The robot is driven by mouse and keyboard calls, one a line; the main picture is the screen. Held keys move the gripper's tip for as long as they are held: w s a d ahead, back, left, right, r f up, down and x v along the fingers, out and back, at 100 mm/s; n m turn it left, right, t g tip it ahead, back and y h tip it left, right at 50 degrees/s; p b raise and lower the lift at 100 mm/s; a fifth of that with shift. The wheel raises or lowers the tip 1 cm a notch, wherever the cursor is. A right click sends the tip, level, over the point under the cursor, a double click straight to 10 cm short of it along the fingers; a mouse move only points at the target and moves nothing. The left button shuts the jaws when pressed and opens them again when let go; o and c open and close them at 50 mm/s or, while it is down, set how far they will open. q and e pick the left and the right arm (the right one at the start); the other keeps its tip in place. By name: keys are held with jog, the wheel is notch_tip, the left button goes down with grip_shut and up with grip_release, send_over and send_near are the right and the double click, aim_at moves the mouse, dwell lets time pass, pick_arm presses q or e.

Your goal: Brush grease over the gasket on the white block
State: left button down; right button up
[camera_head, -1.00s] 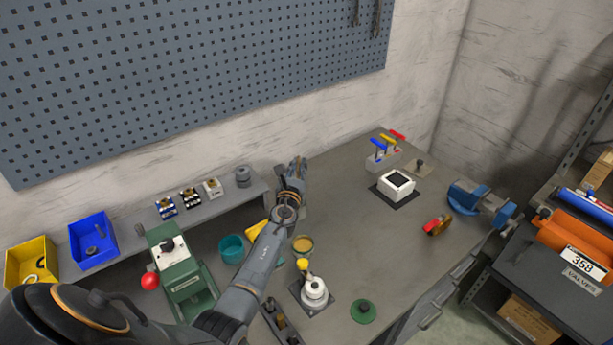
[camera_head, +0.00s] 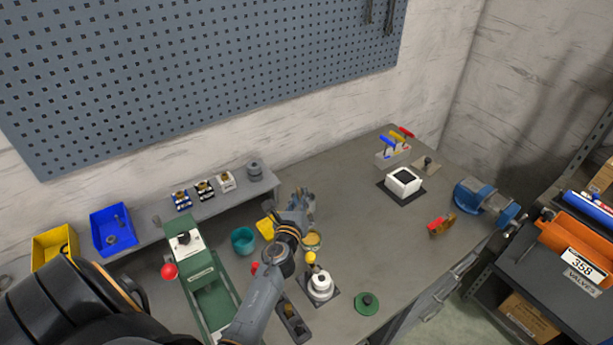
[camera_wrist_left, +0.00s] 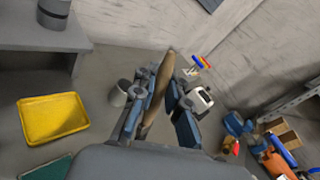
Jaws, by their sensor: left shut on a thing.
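The white block (camera_head: 403,183) stands on a dark square mat at the back right of the bench, with a black square gasket (camera_head: 404,176) on top. In the left wrist view, the white block (camera_wrist_left: 201,101) shows partly behind the right finger. My left gripper (camera_head: 301,204) is over the middle of the bench, left of the block and apart from it. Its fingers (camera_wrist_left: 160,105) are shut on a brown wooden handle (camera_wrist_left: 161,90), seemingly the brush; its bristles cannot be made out. A round pot with yellowish grease (camera_head: 313,241) is partly hidden by the gripper. My right gripper is out of view.
A white flanged part with a yellow top (camera_head: 320,285), a green disc (camera_head: 367,303), a teal bowl (camera_head: 243,240) and a green press (camera_head: 200,275) are near the front. A blue vise (camera_head: 482,200) is at right. The bench before the white block is clear.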

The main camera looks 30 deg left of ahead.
pick_arm(q)
jog(key=shift+s+f, duration=0.1)
jog(key=shift+s, duration=0.1)
jog(key=shift+w+f+b, duration=0.1)
jog(key=shift+f+b, duration=0.55)
jog(key=shift+b, duration=0.05)
notch_tip(320, 180, down, 5)
jog(key=b, duration=0.4)
jog(key=shift+r, duration=0.15)
jog(key=shift+f+b, duration=0.25)
jog(key=shift+b, duration=0.25)
jog(key=shift+f+b, duration=0.35)
dwell(0.9)
notch_tip(320, 180, up, 7)
jog(key=p, duration=0.7)
jog(key=shift+r, duration=0.15)
dwell(0.7)
